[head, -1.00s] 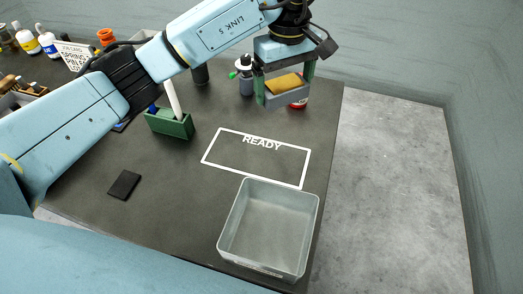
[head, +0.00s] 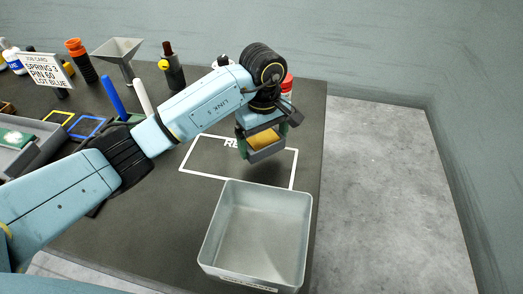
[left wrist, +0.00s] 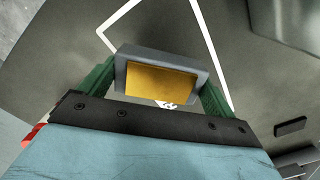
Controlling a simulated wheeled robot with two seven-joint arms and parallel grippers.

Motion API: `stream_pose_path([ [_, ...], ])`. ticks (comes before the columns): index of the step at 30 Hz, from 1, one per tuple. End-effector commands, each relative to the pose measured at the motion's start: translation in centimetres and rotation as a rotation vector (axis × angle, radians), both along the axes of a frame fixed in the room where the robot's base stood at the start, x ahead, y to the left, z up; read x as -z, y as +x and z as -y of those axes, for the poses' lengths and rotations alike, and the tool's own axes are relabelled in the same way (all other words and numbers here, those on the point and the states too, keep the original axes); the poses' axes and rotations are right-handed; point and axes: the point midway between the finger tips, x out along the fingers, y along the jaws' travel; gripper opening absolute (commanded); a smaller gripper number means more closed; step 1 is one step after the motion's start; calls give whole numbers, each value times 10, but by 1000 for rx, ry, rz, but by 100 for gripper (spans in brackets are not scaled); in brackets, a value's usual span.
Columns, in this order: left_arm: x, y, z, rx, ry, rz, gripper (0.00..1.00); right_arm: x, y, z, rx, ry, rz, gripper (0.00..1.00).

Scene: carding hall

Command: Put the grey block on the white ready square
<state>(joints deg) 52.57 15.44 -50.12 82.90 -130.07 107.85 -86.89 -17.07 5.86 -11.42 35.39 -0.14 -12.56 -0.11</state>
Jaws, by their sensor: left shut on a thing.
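The grey block (head: 266,155) has a mustard-yellow inset face. My left gripper (head: 264,146) is shut on it, with a green finger on either side. The block also shows between the fingers in the left wrist view (left wrist: 160,53). The white ready square (head: 295,168) is a painted outline on the dark bench. In the head view the block appears over the right part of the outline, apparently above the bench with a dark shadow below. The gripper and arm hide part of the outline and its lettering. My right gripper is not in view.
A clear grey open bin (head: 207,245) stands just in front of the square. A red-capped container (head: 287,83) is behind the gripper. Bottles, a funnel (head: 118,49) and a job card (head: 45,70) stand at the back left. The bench's right edge (head: 322,150) is close to the square.

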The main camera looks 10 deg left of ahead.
Motion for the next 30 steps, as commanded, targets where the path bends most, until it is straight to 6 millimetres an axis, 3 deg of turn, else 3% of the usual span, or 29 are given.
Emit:
stream_pose_path([
  [9,36,0,0,-1,-1,-1,53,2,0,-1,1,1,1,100],
  [21,40,1,0,0,0,3,53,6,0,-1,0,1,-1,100],
  [22,41,0,0,-1,1,0,93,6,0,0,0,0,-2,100],
  [24,40,0,0,-1,1,0,100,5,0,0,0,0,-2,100],
  [30,40,0,0,0,1,0,100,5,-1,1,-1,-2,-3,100],
])
